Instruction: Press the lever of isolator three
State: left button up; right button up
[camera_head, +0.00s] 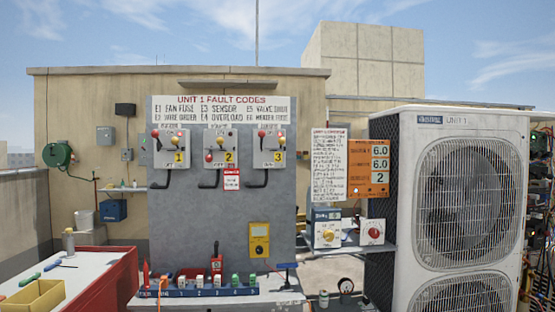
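Isolator three (269,149) is a pale grey box with a yellow "3" label, at the right of a row of three on the grey panel. Its lever has a red knob (262,133) at the box's upper left, which looks raised. Isolator one (172,149), labelled "1", also has its red knob high. Isolator two (220,149), labelled "2", has its red knob lower down, and a red and white tag (232,178) hangs below it. Neither of my grippers is in view.
A red-sided cart (118,280) stands left. A shelf with dial boxes (372,232) and a large condenser (465,200) stand right. The space before the isolators looks clear.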

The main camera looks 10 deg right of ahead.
aim_at(261, 134)
jog(key=u, duration=0.6)
jog(key=i, duration=1.1)
jog(key=u, duration=0.25)
